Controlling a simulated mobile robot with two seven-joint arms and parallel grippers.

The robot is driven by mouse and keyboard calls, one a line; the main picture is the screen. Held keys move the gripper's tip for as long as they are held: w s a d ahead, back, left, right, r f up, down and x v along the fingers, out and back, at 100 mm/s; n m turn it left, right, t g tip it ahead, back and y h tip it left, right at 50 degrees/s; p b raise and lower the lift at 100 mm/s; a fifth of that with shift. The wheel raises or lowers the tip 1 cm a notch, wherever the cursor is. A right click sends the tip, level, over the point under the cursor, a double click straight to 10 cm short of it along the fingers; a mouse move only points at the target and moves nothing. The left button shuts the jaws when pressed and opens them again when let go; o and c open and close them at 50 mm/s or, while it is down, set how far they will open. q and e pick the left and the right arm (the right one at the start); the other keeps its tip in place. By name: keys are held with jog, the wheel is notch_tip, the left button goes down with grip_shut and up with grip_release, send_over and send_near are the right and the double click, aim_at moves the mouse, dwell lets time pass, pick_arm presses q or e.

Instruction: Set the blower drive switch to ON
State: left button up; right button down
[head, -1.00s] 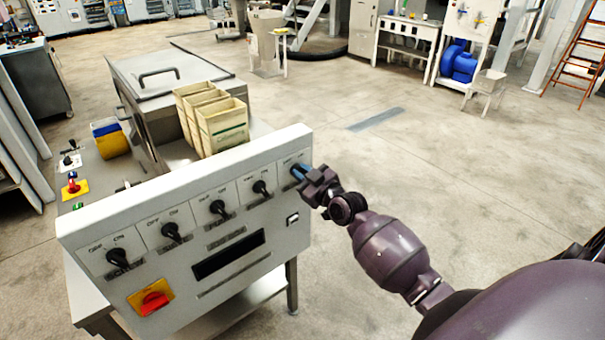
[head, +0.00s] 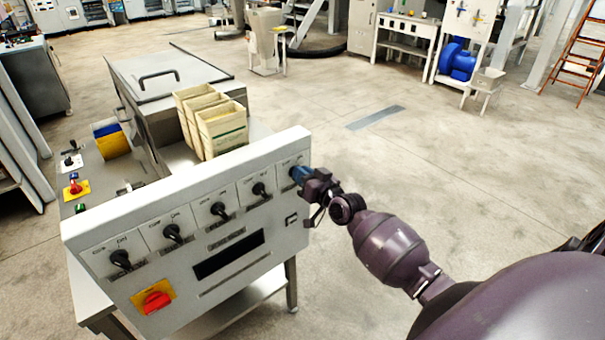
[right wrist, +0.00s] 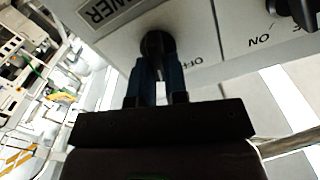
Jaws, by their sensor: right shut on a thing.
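The grey control panel (head: 170,206) carries a row of black rotary switches. The switch at its right end is largely hidden by my right gripper (head: 299,174) in the head view. In the right wrist view this black knob (right wrist: 157,43) sits between the blue fingertips of my right gripper (right wrist: 157,75), which is shut on it. A partly cut-off label (right wrist: 101,10) ending in "WER" is beside the knob, with other lettering upside down. The knob's exact pointing direction cannot be told. My left gripper is not in view.
A neighbouring switch (head: 260,190) is left of the held one. A red knob on a yellow plate (head: 154,297) is low on the panel. Cream bins (head: 220,131) stand behind the panel.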

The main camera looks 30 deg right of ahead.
jog(key=shift+m, duration=0.6)
jog(key=c, duration=1.1)
grip_release()
jog(key=shift+c, duration=0.2)
jog(key=s, duration=1)
jog(key=shift+s+d, duration=0.4)
jog(key=shift+d, duration=0.05)
